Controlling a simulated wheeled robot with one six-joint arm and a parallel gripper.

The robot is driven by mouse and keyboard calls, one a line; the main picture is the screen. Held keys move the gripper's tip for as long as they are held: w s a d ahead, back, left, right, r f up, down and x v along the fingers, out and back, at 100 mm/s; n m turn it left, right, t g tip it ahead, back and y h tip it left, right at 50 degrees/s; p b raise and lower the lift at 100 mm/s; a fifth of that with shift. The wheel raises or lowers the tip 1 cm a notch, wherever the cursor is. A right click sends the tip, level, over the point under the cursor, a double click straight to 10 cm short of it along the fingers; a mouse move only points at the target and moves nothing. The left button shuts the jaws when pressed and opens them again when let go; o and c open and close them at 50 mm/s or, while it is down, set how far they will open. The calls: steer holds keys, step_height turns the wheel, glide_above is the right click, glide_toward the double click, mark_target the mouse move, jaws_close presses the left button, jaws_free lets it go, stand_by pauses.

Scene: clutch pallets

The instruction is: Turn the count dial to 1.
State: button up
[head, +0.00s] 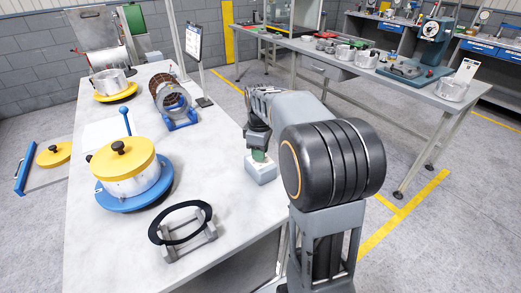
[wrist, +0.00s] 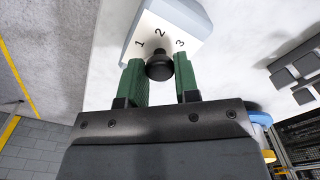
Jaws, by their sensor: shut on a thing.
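The count dial is a pale box (head: 262,173) near the right edge of the white table in the head view. In the wrist view its white face (wrist: 193,27) carries the numbers 1, 2 and 3 in an arc, 1 at left and 3 at right. Its black round knob (wrist: 159,66) sits below the 2. No pointer mark is clear, so I cannot tell the setting. My gripper (wrist: 161,75) has its green fingers on both sides of the knob and is shut on it. In the head view my gripper (head: 258,154) reaches down onto the box.
On the white table (head: 215,245) stand a black ring on a grey stand (head: 190,247), a yellow-lidded pot on a blue round base (head: 137,202), and a metal cylinder on a blue cradle (head: 181,122). A small sign (head: 194,45) stands behind. Bare tabletop lies left of the dial.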

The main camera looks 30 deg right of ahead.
steer(key=m+p, duration=0.2)
steer(key=m, duration=0.3)
steer(key=shift+r, duration=0.15)
steer(key=m+p, duration=0.1)
steer(key=m, duration=0.4)
steer(key=shift+m, duration=0.6)
steer(key=o, duration=0.9)
step_height(320, 180, up, 14)
steer(key=shift+f+p, duration=0.2)
steer(key=shift+p, duration=0.5)
